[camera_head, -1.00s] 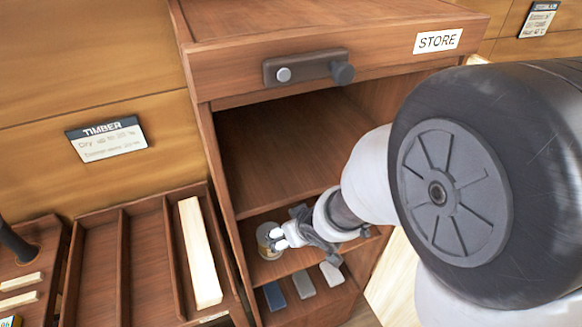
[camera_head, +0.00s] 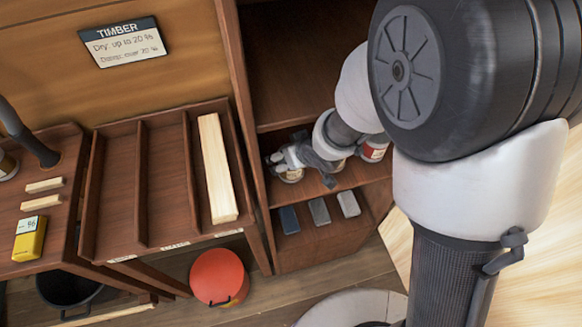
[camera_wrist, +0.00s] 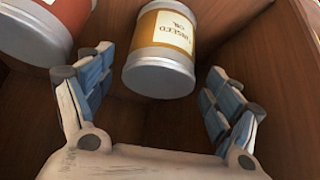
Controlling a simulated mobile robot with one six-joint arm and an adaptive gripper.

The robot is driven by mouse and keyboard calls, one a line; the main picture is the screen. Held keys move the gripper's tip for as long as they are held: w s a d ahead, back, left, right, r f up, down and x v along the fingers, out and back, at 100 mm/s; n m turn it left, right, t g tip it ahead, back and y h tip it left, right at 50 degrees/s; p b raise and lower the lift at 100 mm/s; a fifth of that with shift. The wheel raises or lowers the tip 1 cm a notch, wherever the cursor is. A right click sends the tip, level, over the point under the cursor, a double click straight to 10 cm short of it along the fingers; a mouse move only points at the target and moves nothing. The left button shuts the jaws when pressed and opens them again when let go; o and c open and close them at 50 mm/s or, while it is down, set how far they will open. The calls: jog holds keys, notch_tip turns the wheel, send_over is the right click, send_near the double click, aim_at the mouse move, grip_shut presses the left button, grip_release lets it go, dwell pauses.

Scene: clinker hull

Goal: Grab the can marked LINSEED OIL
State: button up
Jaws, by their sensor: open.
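The can marked LINSEED OIL (camera_wrist: 163,50) has an orange-and-cream label and grey metal ends. It sits between and just beyond the fingertips of my gripper (camera_wrist: 157,82) in the wrist view, not touched as far as I can see. My gripper is open, one finger on each side of the can's line. In the head view my gripper (camera_head: 283,160) reaches into a cabinet shelf. A can there (camera_head: 291,176) is mostly hidden behind my gripper; its label cannot be read.
A red can (camera_wrist: 38,28) stands close by in the wrist view; a red-labelled can (camera_head: 374,151) shows on the same shelf. Cabinet walls enclose the shelf. Several blocks (camera_head: 319,211) lie on the shelf below. A timber rack (camera_head: 140,190) and orange bucket (camera_head: 218,277) stand left.

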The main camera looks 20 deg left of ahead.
jog(key=shift+x, duration=0.85)
jog(key=shift+r, duration=0.1)
jog(key=shift+c, duration=0.2)
jog(key=c, duration=1.3)
jog(key=shift+c, duration=0.7)
jog(key=shift+r, duration=0.2)
